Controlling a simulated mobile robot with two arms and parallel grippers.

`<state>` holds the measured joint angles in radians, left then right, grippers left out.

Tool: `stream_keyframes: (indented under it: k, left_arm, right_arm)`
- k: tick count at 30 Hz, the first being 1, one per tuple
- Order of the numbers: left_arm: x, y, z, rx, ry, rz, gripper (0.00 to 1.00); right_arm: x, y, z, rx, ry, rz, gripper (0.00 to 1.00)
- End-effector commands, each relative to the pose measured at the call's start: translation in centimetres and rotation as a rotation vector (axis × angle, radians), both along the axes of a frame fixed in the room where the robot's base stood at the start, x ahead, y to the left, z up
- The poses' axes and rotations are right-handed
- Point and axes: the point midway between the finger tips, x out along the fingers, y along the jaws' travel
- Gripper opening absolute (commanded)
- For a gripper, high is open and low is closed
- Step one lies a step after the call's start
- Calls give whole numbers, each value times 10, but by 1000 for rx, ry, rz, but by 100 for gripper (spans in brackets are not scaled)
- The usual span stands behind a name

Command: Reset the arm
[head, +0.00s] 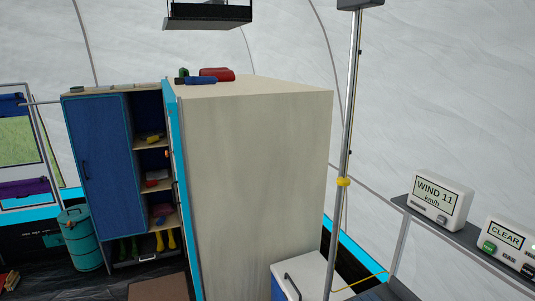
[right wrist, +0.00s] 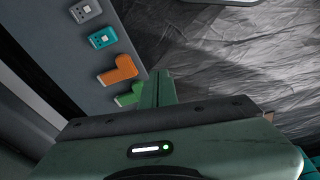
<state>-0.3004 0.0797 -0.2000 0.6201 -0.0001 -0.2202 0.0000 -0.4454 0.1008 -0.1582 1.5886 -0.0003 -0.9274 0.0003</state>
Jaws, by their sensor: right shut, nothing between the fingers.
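My right gripper (right wrist: 160,88) shows in the right wrist view. Its green fingers are together, with nothing held between them. Its tips point toward a grey surface and the dark, creased floor beyond. A green piece (right wrist: 130,96) and an orange L-shaped piece (right wrist: 118,70) lie on the grey surface just left of the fingers, apart from them as far as I can see. Neither of my arms shows in the head view, and my left gripper is not seen.
A teal switch-like block (right wrist: 103,38) and a white one (right wrist: 86,11) lie farther along the grey surface. In the head view, a tall beige cabinet (head: 255,170) fills the middle. A blue-doored cupboard (head: 100,150) stands left, and a metal pole (head: 350,120) rises right of centre.

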Motion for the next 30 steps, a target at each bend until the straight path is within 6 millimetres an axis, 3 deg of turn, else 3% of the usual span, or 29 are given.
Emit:
stream_keyframes:
  k: [1, 6, 9, 12, 15, 19, 30]
  left_arm:
    - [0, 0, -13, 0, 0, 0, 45]
    - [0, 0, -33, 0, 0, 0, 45]
    - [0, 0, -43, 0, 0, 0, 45]
    - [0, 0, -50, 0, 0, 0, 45]
    - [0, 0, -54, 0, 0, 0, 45]
    - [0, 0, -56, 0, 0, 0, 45]
    - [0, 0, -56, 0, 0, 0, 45]
  right_arm:
    - [-14, -2, -41, -3, 22, 3, 0]
    - [-68, -10, -135, -8, 63, 12, 0]
    - [-103, -17, -176, -11, 83, 17, 0]
    - [-135, -23, -204, -14, 99, 21, 0]
    - [-157, -27, -219, -15, 108, 24, 0]
    - [-172, -30, -227, -17, 113, 26, 0]
    - [-173, -31, -227, -17, 113, 26, 0]
